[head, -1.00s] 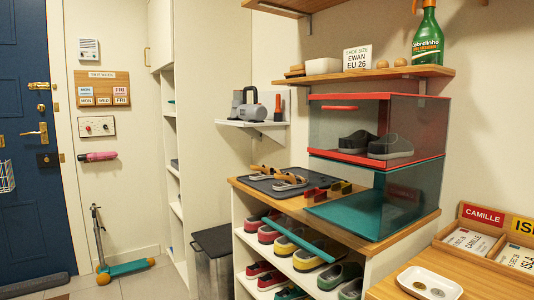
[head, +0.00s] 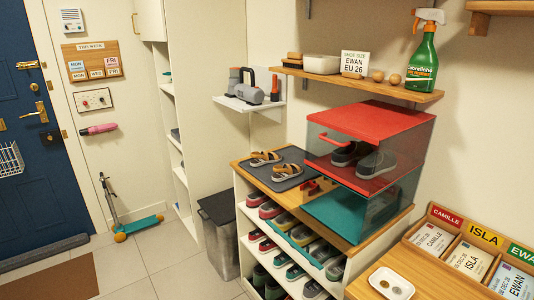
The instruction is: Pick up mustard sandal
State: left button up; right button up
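A pair of sandals with mustard-tan straps lies on a dark grey mat (head: 305,178) on top of the wooden shoe cubby. One sandal (head: 265,157) is at the back left of the mat and the other sandal (head: 287,169) is just in front and to the right of it. They lie close together; I cannot tell whether they touch. Neither of my grippers shows in the head view.
A clear box with a red lid (head: 372,120) holds grey shoes and stands on a teal box (head: 345,215), right of the mat. Small red items (head: 316,187) lie beside the mat. Shoes fill the cubby below. A bin (head: 218,230) stands left; floor (head: 165,250) is clear.

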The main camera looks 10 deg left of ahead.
aim_at(266, 156)
jog(key=i+j+z, duration=0.1)
jog(key=j, duration=0.25)
jog(key=i+j, duration=0.3)
jog(key=i+j+z, duration=0.15)
jog(key=j, duration=0.25)
jog(key=i+j, duration=0.15)
jog(key=j, duration=0.25)
jog(key=i+j+z, duration=0.15)
jog(key=j, duration=0.2)
jog(key=i+j+z, duration=0.1)
jog(key=j, duration=0.3)
jog(key=i, duration=0.1)
